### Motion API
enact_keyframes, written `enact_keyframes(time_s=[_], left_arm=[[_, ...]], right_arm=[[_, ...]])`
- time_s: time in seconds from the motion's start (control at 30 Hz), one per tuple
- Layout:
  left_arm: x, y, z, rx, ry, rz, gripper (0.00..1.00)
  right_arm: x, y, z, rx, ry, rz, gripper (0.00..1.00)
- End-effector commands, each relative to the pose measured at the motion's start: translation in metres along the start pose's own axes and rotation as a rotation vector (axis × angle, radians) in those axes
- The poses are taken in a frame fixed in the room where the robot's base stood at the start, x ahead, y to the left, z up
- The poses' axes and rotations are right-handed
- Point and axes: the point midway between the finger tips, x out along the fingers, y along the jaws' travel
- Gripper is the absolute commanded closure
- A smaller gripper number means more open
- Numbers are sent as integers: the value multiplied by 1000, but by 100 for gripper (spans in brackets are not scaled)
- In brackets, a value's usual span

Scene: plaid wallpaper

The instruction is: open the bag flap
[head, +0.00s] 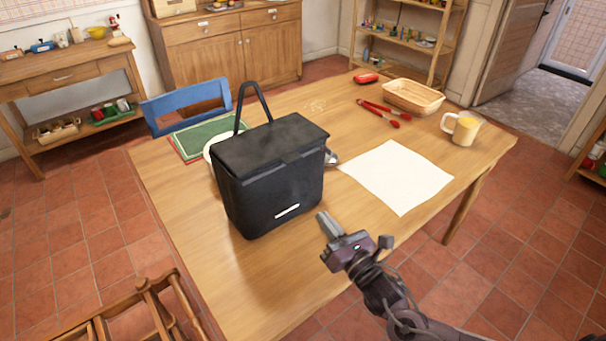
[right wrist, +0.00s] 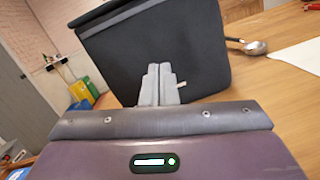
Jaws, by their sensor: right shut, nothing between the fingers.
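A black bag (head: 272,188) stands upright on the wooden table, with its dark lid flap (head: 270,140) lying closed over the top. A thin black handle (head: 240,105) rises behind the flap, and a small white label sits low on the front. My right gripper (head: 323,220) is at the right of the bag's front, apart from it in the head view, with its fingers together and empty. In the right wrist view the bag (right wrist: 150,55) fills the space beyond the fingers, its flap edge (right wrist: 110,15) at the top. My left gripper is not in view.
A white sheet (head: 398,177), red tongs (head: 380,112), a wicker basket (head: 413,96) and a yellow-filled mug (head: 461,128) lie to the right. A plate and green mat (head: 200,138) are behind the bag. A metal ladle (right wrist: 254,46) is beside it. The table's front is clear.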

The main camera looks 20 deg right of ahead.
Motion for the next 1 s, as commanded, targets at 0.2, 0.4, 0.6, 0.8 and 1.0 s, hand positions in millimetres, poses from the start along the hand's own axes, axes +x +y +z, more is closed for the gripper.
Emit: enact_keyframes(time_s=[0.2, 0.4, 0.6, 0.8, 1.0], left_arm=[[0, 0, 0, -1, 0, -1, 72], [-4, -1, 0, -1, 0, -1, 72], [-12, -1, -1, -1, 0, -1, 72], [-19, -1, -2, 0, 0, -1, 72], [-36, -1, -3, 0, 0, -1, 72]], right_arm=[[-2, 0, 15, -271, -89, 92, 100], [18, 3, 19, -285, -98, 95, 100], [60, 8, 24, -284, -100, 94, 100], [100, 13, 26, -282, -97, 94, 100], [100, 21, 54, -282, -92, 96, 100]])
